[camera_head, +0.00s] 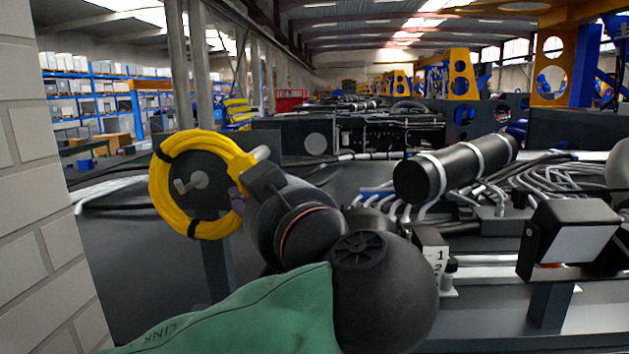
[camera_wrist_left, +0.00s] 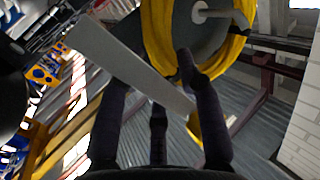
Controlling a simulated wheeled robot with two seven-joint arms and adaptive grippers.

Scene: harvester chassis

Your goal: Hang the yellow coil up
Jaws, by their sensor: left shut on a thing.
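The yellow coil (camera_head: 163,205) is a ring of cable bound with dark ties, upright at the left in the head view. Its opening frames a dark round plate (camera_head: 208,168) with a light hook (camera_head: 191,183) standing out from it. The coil's top lies well above the hook; I cannot tell whether the hook bears it. My left gripper (camera_head: 240,194) is shut on the coil's right side, its fingers largely hidden behind my wrist. In the left wrist view, the coil (camera_wrist_left: 157,35) curves around the plate and hook (camera_wrist_left: 200,12). My right gripper is not in view.
A grey post (camera_head: 217,266) stands below the plate. A white brick wall (camera_head: 40,215) is close on the left. To the right are a black cylinder (camera_head: 455,168) with white bands, grey hoses (camera_head: 560,185) and a box-shaped lamp (camera_head: 568,240).

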